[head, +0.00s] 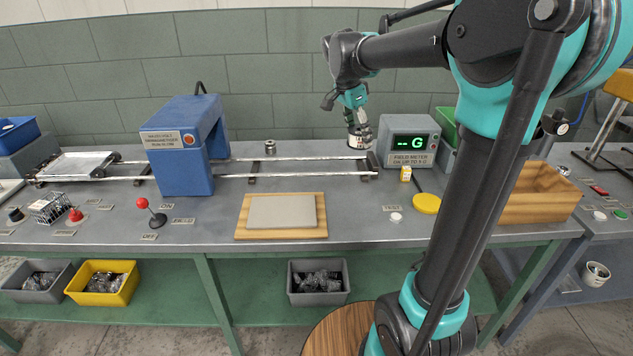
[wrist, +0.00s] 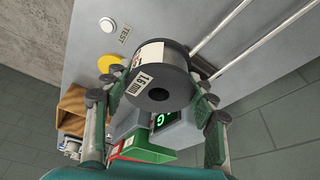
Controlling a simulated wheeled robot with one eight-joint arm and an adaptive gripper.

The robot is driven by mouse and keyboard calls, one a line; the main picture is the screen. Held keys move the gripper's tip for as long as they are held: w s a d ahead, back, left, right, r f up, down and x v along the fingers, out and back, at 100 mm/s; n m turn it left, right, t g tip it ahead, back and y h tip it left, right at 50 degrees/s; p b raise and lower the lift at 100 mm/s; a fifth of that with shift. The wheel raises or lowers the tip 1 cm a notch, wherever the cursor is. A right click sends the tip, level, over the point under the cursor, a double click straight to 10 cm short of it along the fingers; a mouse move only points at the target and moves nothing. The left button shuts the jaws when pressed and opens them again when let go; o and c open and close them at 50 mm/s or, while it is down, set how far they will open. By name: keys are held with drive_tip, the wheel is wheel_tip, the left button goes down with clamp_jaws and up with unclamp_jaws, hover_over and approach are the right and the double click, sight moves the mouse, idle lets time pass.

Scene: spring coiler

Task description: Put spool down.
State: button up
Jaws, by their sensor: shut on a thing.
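A dark spool (wrist: 165,80) with a white label reading 1.6 mm fills the middle of the wrist view. My gripper (wrist: 152,92) is shut on it, with fingers on both sides. In the head view my gripper (head: 354,106) points down, and the spool (head: 359,138) shows below it near the right end of the two rails (head: 300,167). The spool looks held above the grey bench (head: 210,225); the exact gap to the rails and bench is hard to tell.
The field meter (head: 408,141), showing a green G, stands just right of the spool. A blue archway machine (head: 180,165) straddles the rails at left. A grey pad in a wooden frame (head: 240,232) lies front centre. A wooden box (head: 540,205) stands at right.

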sight(357, 198)
wheel_tip(357, 198, down, 20)
drive_tip(key=shift+r, duration=0.2)
idle(0.4)
drive_tip(key=shift+f, duration=0.15)
drive_tip(key=o, duration=1.5)
drive_tip(key=v, duration=1.2)
